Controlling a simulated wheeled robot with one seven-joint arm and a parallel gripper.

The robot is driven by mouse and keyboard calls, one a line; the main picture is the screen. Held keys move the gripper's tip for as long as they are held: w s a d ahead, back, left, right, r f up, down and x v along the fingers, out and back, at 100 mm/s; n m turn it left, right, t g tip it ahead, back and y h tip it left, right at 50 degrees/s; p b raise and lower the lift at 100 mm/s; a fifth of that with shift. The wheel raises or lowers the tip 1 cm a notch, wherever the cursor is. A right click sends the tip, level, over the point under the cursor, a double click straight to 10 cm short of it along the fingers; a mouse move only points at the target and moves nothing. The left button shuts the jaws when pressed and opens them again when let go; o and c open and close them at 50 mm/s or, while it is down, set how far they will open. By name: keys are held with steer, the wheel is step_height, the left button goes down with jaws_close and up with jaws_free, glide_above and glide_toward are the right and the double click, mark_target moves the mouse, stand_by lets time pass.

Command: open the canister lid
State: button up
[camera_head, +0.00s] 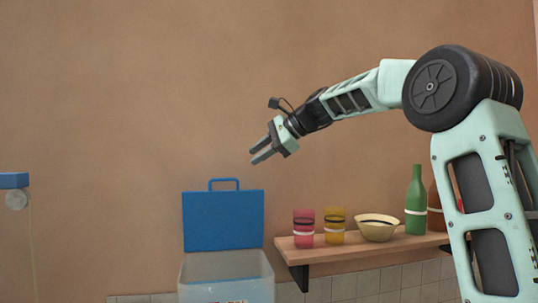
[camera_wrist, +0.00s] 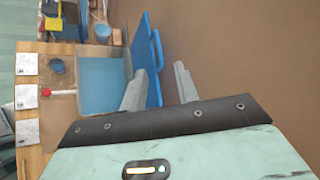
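The canister (camera_head: 228,270) is a translucent, whitish box at the bottom centre of the head view, cut off by the frame edge. Its blue lid (camera_head: 223,222) stands upright along the back, with a blue loop handle (camera_head: 224,181) on top. In the wrist view the canister (camera_wrist: 88,52) shows its bluish inside, and the lid (camera_wrist: 141,48) stands along its wall side. My gripper (camera_head: 254,156) is above and slightly right of the lid, apart from the handle in the head view.
A wall shelf (camera_head: 340,250) right of the canister holds a red glass (camera_head: 304,229), a yellow glass (camera_head: 335,226), a bowl (camera_head: 377,228), a green bottle (camera_head: 415,205) and a brown bottle. The wrist view shows white sheets (camera_wrist: 27,96) and a red-headed stick (camera_wrist: 46,92). The wall is close behind.

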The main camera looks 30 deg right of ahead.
steer(key=v, duration=0.3)
steer(key=shift+s+d+r+b, duration=0.15)
steer(key=shift+r+b, duration=0.05)
steer(key=shift+b, duration=0.1)
stand_by(0.3)
